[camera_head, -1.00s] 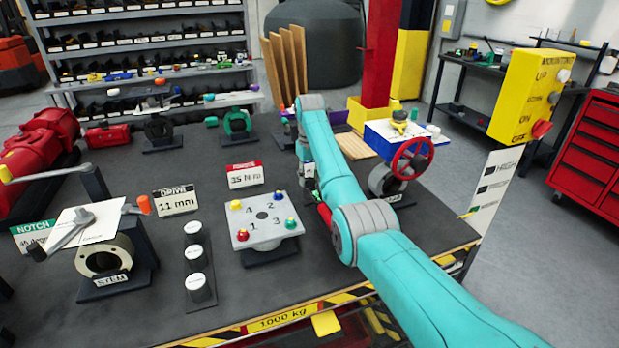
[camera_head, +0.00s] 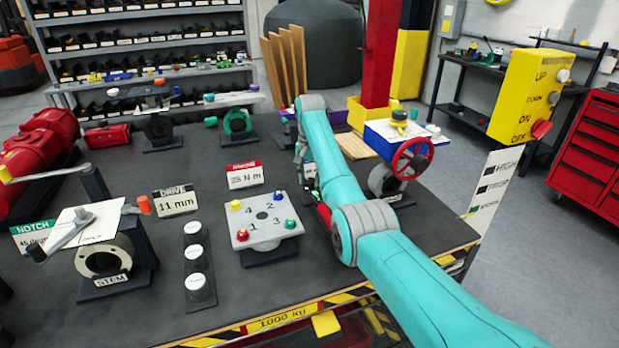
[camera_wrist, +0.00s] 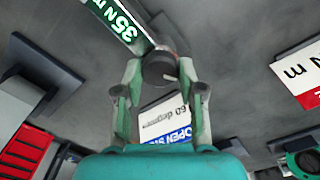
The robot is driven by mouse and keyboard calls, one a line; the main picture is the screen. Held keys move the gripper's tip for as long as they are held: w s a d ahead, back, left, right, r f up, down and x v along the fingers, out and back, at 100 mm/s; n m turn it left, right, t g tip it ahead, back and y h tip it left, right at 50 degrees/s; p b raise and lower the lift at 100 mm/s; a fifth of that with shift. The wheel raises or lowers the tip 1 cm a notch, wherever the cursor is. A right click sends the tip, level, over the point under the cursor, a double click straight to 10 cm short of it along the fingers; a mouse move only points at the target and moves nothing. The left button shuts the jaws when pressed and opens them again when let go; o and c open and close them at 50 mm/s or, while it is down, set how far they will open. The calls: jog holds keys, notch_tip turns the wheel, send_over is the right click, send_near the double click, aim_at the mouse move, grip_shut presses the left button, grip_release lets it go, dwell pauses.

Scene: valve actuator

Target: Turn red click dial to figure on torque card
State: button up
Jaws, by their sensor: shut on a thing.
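The torque card (camera_head: 244,177), white with a red header, stands on the bench behind the grey numbered plate; part of it shows at the right of the wrist view (camera_wrist: 300,76), reading N m. A green readout (camera_wrist: 122,20) at the top of the wrist view reads 35 N m. My gripper (camera_wrist: 160,68) is shut on a round, dark-looking knob (camera_wrist: 160,66) beside this readout, apparently the click dial; only a faint reddish tint shows above it. In the head view a red piece (camera_head: 323,214) shows beside my arm, which hides much of the gripper.
A valve with a red handwheel (camera_head: 412,158) stands right of my arm. The numbered plate (camera_head: 262,233) with coloured knobs and the white-capped cylinders (camera_head: 195,255) are to the left. An OPEN STOP card (camera_wrist: 168,115), reading 60 degree, shows between my fingers.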

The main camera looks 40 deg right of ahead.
aim_at(310, 180)
dwell(0.5)
jog(key=o, duration=1.2)
jog(key=shift+c, duration=0.2)
jog(key=shift+r, duration=0.15)
jog(key=shift+r, duration=3.6)
